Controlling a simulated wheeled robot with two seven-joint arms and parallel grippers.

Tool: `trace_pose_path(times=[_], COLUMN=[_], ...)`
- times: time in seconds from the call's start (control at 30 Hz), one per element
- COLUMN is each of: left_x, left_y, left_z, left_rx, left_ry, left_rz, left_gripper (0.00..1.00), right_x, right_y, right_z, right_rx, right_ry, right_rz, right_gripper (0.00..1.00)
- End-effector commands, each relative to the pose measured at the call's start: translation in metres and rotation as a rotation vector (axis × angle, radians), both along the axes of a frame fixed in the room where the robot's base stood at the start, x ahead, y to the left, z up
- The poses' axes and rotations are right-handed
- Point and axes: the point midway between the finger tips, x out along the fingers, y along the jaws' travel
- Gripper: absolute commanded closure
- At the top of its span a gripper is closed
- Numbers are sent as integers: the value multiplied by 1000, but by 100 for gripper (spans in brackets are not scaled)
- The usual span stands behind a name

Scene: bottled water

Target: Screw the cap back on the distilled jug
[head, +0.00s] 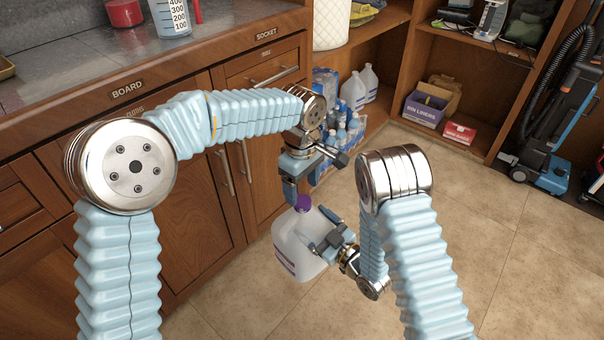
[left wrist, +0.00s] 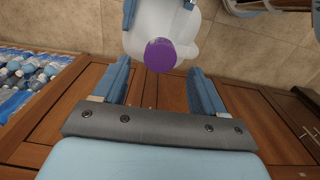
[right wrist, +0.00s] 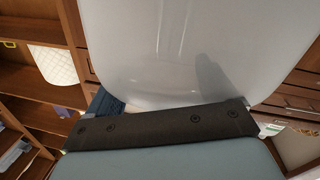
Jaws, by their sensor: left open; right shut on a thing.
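The white translucent distilled jug (head: 288,250) hangs in front of the wooden cabinets, apparently clear of the floor. Its purple cap (head: 303,203) sits at the mouth; I cannot tell how tightly it is seated. My right gripper (head: 325,243) is shut on the jug from the right side, and the jug's pale wall (right wrist: 190,50) fills much of the right wrist view. My left gripper (head: 291,196) is open and points down just above and beside the cap. In the left wrist view the purple cap (left wrist: 160,56) lies between the line of the two open fingers, not gripped.
The wooden counter and cabinets (head: 190,220) stand close on the left. Open shelves at the back hold white jugs (head: 354,92), packs of small bottles (head: 325,150), a purple box (head: 424,108) and a red box (head: 459,133). A vacuum cleaner (head: 551,174) stands far right. The tiled floor (head: 500,220) is clear.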

Motion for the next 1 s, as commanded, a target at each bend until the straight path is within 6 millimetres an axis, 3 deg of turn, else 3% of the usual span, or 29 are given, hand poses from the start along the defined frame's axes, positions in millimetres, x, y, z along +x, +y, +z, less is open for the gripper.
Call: trace_pose_path(times=[0.1,0.3,0.63,1.0], left_x=[0,0,0,0], left_y=[0,-1,-1,-1], left_z=[-18,-35,-37,-37], left_rx=[1,0,-1,-1], left_ry=[2,0,-1,-2], left_rz=[0,-1,-1,-1], left_gripper=[29,29,29,86], right_x=[0,0,0,0], right_y=[0,0,0,0], right_z=[1,1,1,1], right_rx=[2,2,2,2], right_ry=[-2,-2,-2,-2], right_rz=[0,0,0,1], right_gripper=[100,100,100,100])
